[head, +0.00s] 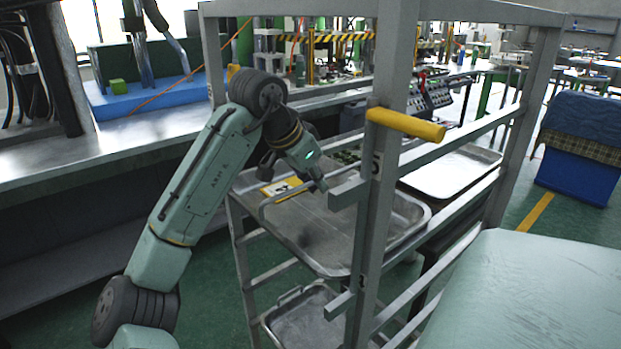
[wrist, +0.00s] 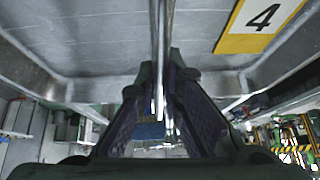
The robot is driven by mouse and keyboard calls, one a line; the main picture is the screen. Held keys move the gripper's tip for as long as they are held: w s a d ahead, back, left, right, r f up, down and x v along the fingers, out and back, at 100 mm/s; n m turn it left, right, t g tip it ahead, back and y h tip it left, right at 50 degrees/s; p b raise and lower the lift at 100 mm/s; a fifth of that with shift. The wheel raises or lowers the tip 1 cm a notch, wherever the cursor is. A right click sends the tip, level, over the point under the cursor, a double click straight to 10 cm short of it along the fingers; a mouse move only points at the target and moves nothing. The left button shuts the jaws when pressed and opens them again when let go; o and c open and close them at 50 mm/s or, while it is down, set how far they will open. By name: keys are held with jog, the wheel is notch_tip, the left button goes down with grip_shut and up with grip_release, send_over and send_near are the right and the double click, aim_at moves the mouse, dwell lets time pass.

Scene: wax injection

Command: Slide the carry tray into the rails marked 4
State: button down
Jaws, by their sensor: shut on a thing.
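The metal carry tray (head: 330,245) is shallow, grey and empty where I see it. In the head view it lies level across the rack's open end, its right corner behind the near post. In the wrist view my gripper (wrist: 160,105) is shut on a thin metal bar (wrist: 160,45), seemingly the tray's handle. A yellow and white card with a 4 (wrist: 262,17) lies beside the bar; it shows as a yellow card (head: 282,187) in the head view. Contact between tray and rails is hidden.
The grey rack (head: 392,70) has posts, side rails and a yellow handle (head: 405,125). Another tray (head: 300,318) sits lower, and a pale tray (head: 452,172) lies beyond the near post. A workbench (head: 60,150) stands behind my arm. A pale green surface (head: 535,290) is at right.

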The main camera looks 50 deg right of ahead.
aim_at(338, 172)
jog(key=shift+s+d, duration=0.25)
jog(key=shift+d, duration=0.7)
jog(key=shift+s+d, duration=0.2)
jog(key=shift+d, duration=0.75)
jog(key=shift+s+d, duration=0.25)
jog(key=shift+d, duration=0.7)
jog(key=c, duration=1.7)
grip_release()
jog(key=shift+o, duration=0.2)
jog(key=v, duration=0.7)
jog(key=shift+a+r, duration=0.1)
jog(key=shift+r, duration=0.2)
